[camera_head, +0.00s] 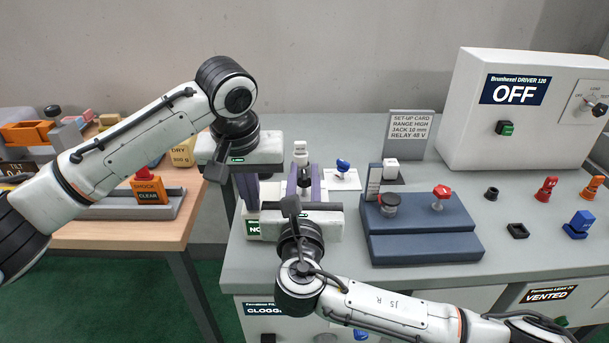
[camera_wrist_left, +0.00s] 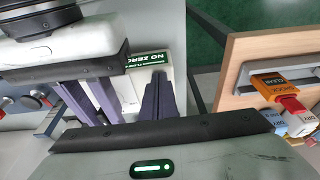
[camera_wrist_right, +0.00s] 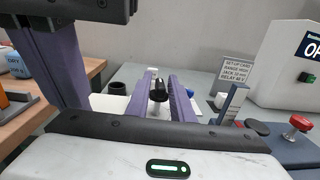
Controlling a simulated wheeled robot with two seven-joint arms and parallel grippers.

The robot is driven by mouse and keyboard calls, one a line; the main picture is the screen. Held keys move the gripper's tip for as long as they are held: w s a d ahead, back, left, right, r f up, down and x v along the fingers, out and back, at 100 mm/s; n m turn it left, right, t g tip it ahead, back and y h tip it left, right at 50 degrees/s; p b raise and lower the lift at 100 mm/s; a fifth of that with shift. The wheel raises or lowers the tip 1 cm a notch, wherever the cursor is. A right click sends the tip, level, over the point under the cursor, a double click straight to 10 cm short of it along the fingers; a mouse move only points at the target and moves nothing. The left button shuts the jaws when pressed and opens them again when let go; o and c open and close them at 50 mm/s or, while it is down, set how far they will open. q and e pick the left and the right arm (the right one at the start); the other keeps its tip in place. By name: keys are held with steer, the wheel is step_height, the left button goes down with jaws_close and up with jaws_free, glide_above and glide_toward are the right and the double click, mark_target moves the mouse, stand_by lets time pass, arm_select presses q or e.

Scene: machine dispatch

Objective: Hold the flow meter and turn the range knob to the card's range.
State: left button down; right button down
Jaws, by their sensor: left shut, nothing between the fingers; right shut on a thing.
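The flow meter, a white box with a green "NO ZERO" label (camera_head: 254,228), stands at the table's left front edge, largely hidden by my grippers; its label also shows in the left wrist view (camera_wrist_left: 152,58). My left gripper (camera_head: 248,205) points down at it with its purple fingers shut and empty. My right gripper (camera_head: 304,172) is shut on a black knob-like part (camera_wrist_right: 158,92), seen between its fingers; whether this is the range knob I cannot tell. The set-up card (camera_head: 410,126) reads RANGE HIGH, JACK 10 mm, RELAY 48 V. The knob's setting is not readable.
A blue stand (camera_head: 425,240) with a red knob and a dark knob is right of my right gripper. A white driver box (camera_head: 515,130) reading OFF stands behind it. Small connectors sit at the right. A wooden table (camera_head: 170,225) stands left, across a gap.

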steer(key=shift+s+a+f, duration=0.1)
steer(key=shift+f, duration=0.15)
steer(key=c, duration=1.8)
jaws_free()
steer(key=shift+c, duration=0.2)
steer(key=s, duration=1.2)
steer(key=shift+a, duration=0.25)
steer(key=shift+r, duration=0.15)
